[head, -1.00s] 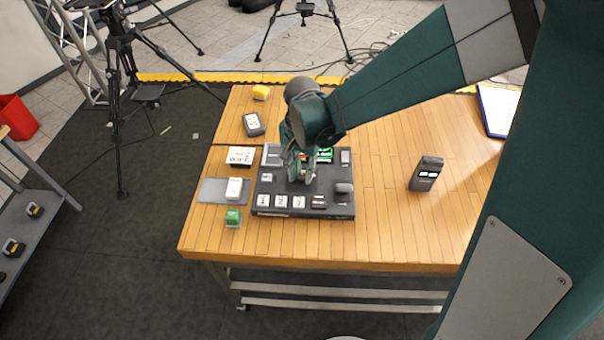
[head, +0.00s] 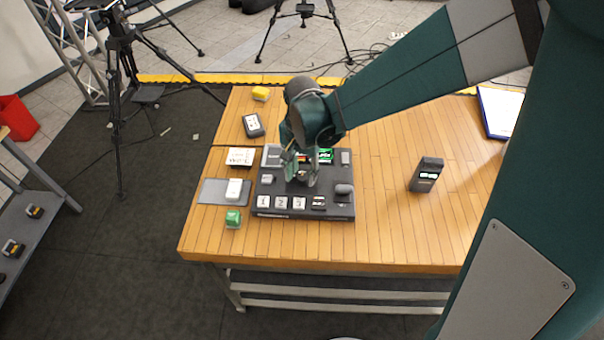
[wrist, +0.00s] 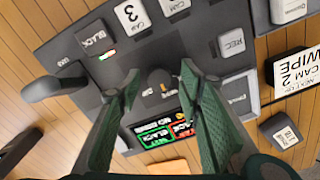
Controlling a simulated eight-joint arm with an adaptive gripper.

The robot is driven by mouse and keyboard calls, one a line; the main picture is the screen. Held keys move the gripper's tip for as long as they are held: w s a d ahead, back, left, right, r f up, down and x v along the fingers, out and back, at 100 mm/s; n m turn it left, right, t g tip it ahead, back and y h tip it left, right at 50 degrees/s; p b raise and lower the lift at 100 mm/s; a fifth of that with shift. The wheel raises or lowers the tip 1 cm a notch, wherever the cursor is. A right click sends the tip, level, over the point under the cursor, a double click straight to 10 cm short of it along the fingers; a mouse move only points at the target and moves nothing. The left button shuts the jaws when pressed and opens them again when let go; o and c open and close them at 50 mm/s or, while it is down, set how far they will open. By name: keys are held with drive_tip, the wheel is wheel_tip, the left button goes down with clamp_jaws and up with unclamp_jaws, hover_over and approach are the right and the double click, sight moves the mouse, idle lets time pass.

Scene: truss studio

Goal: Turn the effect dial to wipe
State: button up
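The dark effect dial (wrist: 160,82) is on the black switcher console (head: 265,205), with small white lettering around it that is too small to read surely. My gripper (wrist: 160,72) is open above the console, with one green finger on each side of the dial. Gaps show between the fingers and the dial in the wrist view. In the head view my gripper (head: 302,182) points down over the console's middle. A card (wrist: 300,72) reading "NEXT UP CAM 2 WIPE" stands beside the console; it also shows in the head view (head: 241,156).
A lever handle (wrist: 52,82), numbered camera buttons (wrist: 130,14), a REC button (wrist: 231,42) and a small lit screen (wrist: 165,132) surround the dial. A dark handheld device (head: 426,175) stands to the right on the wooden table (head: 390,235), with clear table between.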

sight(305, 177)
wheel_tip(305, 177, up, 12)
idle(0.8)
drive_tip(key=shift+f, duration=0.15)
drive_tip(key=shift+d, duration=0.1)
drive_tip(key=s+d+r+n+t+b, duration=0.1)
drive_tip(key=s+d+r+n+t, duration=0.1)
drive_tip(key=s+d, duration=0.6)
drive_tip(key=s+d+r+n+t+b, duration=0.2)
drive_tip(key=s+d+t, duration=0.3)
drive_tip(key=d, duration=1.2)
drive_tip(key=shift+s+d+r+n+b, duration=0.25)
drive_tip(key=shift+s+n, duration=0.35)
drive_tip(key=shift+s, duration=0.8)
drive_tip(key=shift+f, duration=0.15)
